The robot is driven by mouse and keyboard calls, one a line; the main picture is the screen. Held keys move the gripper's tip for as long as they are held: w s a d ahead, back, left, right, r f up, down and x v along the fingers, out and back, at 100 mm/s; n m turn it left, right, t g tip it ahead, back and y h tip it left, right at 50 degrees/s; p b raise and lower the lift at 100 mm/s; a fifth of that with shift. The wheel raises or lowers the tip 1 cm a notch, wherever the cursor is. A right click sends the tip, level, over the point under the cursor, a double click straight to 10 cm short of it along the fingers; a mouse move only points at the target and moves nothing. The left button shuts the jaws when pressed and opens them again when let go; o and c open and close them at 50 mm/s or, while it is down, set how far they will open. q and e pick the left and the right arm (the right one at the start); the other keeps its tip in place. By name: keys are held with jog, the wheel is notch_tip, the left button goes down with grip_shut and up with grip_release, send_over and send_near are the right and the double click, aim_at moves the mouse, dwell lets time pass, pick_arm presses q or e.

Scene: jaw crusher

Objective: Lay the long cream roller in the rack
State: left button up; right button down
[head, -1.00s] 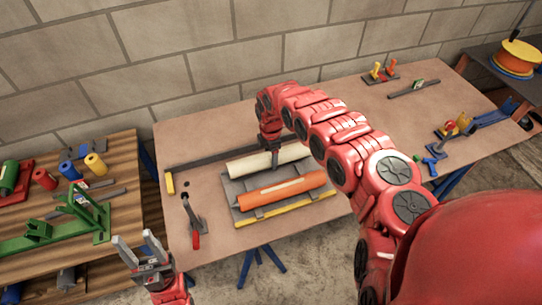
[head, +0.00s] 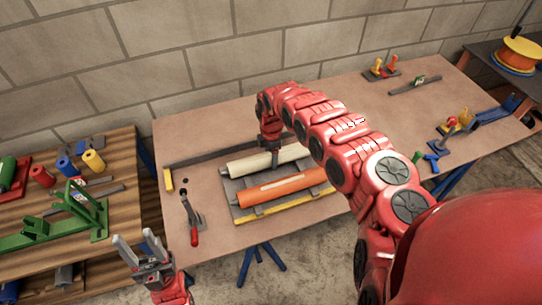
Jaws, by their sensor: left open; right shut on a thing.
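The long cream roller (head: 246,162) lies at the back of the grey rack (head: 232,190) with the yellow front edge, on the middle table. My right gripper (head: 272,150) comes down from above onto the cream roller and is shut on it; its fingertips are partly hidden by my arm. An orange roller (head: 280,188) lies in the rack in front of the cream one. The right end of the cream roller is hidden behind my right arm. My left gripper (head: 143,248) is open and empty at the table's front left corner, away from the rack.
A toggle clamp with a red handle (head: 192,222) stands left of the rack. A dark bar (head: 210,152) lies behind the rack, with a yellow block (head: 168,180) at its left end. The left bench holds a green frame (head: 62,222) and coloured rollers.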

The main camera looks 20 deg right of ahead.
jog(key=shift+f, duration=0.15)
grip_release()
notch_tip(320, 180, up, 17)
jog(key=b, duration=0.2)
jog(key=shift+r, duration=0.2)
dwell(0.7)
